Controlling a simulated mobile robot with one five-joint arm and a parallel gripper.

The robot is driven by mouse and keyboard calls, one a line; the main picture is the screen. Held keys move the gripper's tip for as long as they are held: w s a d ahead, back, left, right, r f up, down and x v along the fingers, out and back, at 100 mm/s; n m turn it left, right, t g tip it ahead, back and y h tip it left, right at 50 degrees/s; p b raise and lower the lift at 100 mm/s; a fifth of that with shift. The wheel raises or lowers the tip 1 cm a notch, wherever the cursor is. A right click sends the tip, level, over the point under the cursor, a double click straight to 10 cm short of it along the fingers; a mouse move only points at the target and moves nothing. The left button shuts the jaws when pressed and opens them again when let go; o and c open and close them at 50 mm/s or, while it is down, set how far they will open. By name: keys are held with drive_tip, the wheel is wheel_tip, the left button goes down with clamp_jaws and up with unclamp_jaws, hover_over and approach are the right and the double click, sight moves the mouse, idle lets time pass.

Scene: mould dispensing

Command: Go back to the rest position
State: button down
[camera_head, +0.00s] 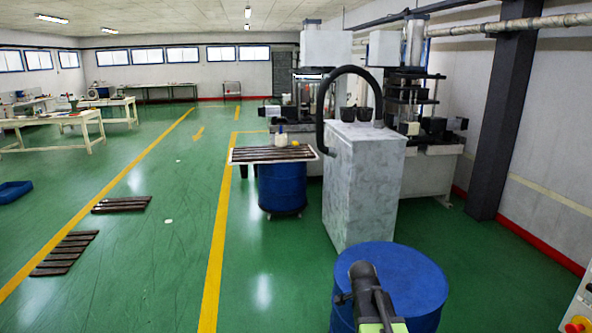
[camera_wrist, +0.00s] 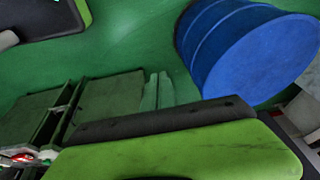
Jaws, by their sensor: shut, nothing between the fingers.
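My arm (camera_head: 368,290), black with a green part, shows at the bottom of the head view. It overlaps the front of a blue drum (camera_head: 418,278). No fingertips can be made out there, and the arm's lower part is cut off by the frame edge. In the wrist view the blue drum (camera_wrist: 262,55) appears tilted at the upper right, apart from the green and black parts that fill the bottom. These parts look like my own body. No fingers show in the wrist view, and nothing held is seen.
A grey marbled cabinet (camera_head: 362,190) with a black hose (camera_head: 322,100) and two black cups stands beyond the drum. Left of it, a slatted top (camera_head: 272,154) rests over another blue drum (camera_head: 282,188). Pallets (camera_head: 65,253) lie at left. Green floor between is open.

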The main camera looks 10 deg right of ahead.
drive_tip(key=s+a+n+y, duration=0.1)
drive_tip(key=s+a+n, duration=0.3)
drive_tip(key=a+n, duration=0.3)
drive_tip(key=s+a+f+n+g+y, duration=0.1)
drive_tip(key=s+a+n+y, duration=0.1)
drive_tip(key=s+a+n, duration=0.2)
drive_tip(key=a+n, duration=0.3)
drive_tip(key=n, duration=0.2)
drive_tip(key=shift+n, duration=0.3)
drive_tip(key=shift+w, duration=0.1)
